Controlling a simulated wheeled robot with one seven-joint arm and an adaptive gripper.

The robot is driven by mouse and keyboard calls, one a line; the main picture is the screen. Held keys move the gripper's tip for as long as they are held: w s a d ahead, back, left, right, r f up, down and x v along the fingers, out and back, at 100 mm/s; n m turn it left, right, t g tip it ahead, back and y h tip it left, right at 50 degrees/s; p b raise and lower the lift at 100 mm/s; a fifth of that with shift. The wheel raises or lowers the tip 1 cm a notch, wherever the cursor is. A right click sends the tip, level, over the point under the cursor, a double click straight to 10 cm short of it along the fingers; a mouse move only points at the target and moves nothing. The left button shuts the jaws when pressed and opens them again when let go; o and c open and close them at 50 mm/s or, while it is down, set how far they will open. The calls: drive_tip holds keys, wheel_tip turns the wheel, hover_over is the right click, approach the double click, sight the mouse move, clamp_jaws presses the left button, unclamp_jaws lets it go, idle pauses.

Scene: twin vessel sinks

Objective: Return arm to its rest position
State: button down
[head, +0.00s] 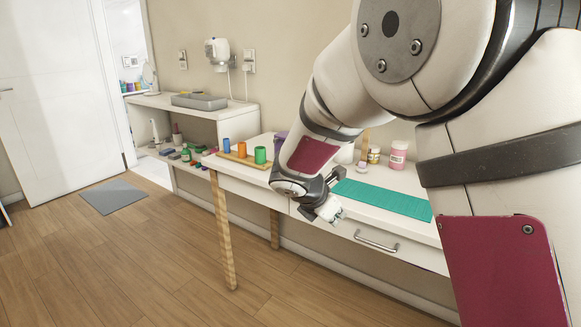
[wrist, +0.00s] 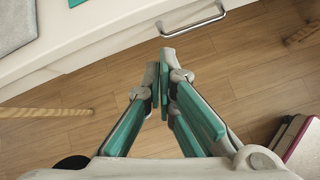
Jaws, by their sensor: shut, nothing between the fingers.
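My arm reaches across the right half of the head view, with white links and dark red panels. My gripper (head: 328,208) hangs in front of the white table's front edge, left of the drawer handle. In the wrist view my gripper (wrist: 160,72) shows its teal-padded fingers with the tips together and nothing between them. It is above the wooden floor (wrist: 85,130), with the drawer front (wrist: 100,40) and its metal handle (wrist: 194,22) just beyond the tips.
The white table (head: 240,171) holds a wooden board (head: 246,160) with coloured cylinders, a teal mat (head: 385,199) and jars (head: 397,155) at the back. The floor at left is clear except for a grey mat (head: 114,197).

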drive_tip(key=s+d+r+m+g, duration=0.1)
drive_tip(key=s+d+r+m, duration=0.3)
drive_tip(key=s, duration=0.3)
drive_tip(key=s+d+r+m+g+y, duration=0.1)
drive_tip(key=s+d+r+m+g, duration=0.15)
drive_tip(key=s+m, duration=0.4)
drive_tip(key=s+d+r+m+g, duration=0.1)
drive_tip(key=s+d+r+m, duration=0.25)
drive_tip(key=s, duration=0.55)
drive_tip(key=s+a+m+g+y, duration=0.1)
drive_tip(key=s+a+m+y, duration=0.3)
drive_tip(key=s, duration=0.7)
drive_tip(key=s+m+y, duration=0.1)
drive_tip(key=s+m, duration=0.6)
drive_tip(key=s, duration=0.4)
wheel_tip(320, 180, up, 22)
drive_tip(key=t+p, duration=0.3)
drive_tip(key=p, duration=1.8)
drive_tip(key=shift+n, duration=0.3)
drive_tip(key=shift+w+d+f+t, duration=0.1)
drive_tip(key=shift+t, duration=0.15)
